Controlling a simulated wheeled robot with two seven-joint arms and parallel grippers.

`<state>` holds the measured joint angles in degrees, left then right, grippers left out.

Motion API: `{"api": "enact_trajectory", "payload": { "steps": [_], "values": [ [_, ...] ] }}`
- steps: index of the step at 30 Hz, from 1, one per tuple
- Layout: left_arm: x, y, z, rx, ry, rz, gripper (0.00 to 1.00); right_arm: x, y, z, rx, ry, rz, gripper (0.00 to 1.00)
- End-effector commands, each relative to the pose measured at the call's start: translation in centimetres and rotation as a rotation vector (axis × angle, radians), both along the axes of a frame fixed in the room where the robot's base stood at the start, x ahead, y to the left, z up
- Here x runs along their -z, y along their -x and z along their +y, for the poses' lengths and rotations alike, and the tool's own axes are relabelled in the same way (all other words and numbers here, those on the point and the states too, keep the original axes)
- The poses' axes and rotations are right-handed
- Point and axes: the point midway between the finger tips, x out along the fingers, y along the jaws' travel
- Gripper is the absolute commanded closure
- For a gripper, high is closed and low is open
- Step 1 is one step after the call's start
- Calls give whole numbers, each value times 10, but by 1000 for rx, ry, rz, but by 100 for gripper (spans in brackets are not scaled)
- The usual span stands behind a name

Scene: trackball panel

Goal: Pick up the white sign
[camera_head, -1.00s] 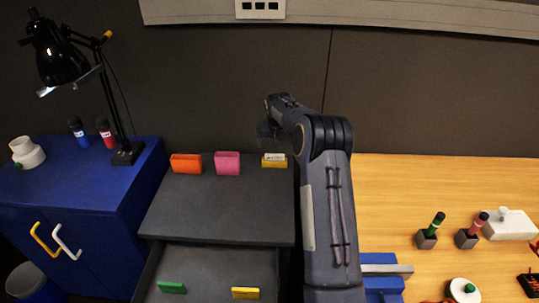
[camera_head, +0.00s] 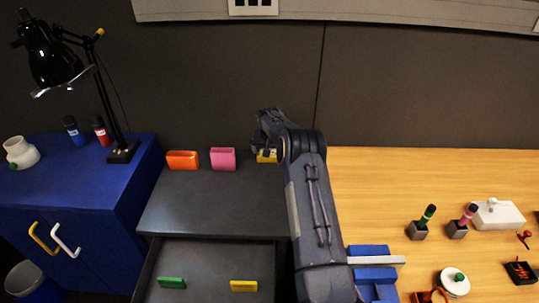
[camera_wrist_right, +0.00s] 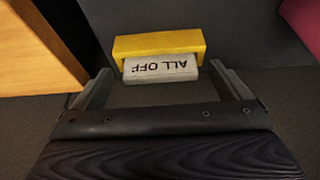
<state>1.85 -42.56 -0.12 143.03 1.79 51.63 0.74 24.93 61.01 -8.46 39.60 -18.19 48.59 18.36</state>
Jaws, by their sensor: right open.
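The white sign (camera_wrist_right: 160,68), lettered "ALL OFF", shows upside down in the right wrist view. It sits against a yellow holder (camera_wrist_right: 160,42), which also shows in the head view (camera_head: 268,157) on the dark cabinet top, partly hidden by my right arm. My right gripper (camera_wrist_right: 146,69) is open, with its two fingertips on either side of the sign's near part. I cannot tell whether they touch it. In the head view the right gripper is mostly hidden behind its own arm. My left gripper is not in view.
An orange holder (camera_head: 182,160) and a pink holder (camera_head: 223,159) stand left of the yellow one. Below, an open drawer holds a green block (camera_head: 172,284) and a yellow block (camera_head: 243,286). A dark wall is behind. A wooden table (camera_head: 370,190) lies at right.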

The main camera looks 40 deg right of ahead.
Motion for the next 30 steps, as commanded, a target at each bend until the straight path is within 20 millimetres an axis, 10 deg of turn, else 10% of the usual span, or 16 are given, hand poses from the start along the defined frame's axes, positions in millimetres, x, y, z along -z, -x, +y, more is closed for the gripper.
{"api": "enact_trajectory", "payload": {
  "steps": [11,30],
  "values": [
    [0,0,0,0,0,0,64,0,0,0,0,-1,1,51],
    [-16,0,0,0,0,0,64,-42,0,7,-4,-1,-2,52]
  ]
}}
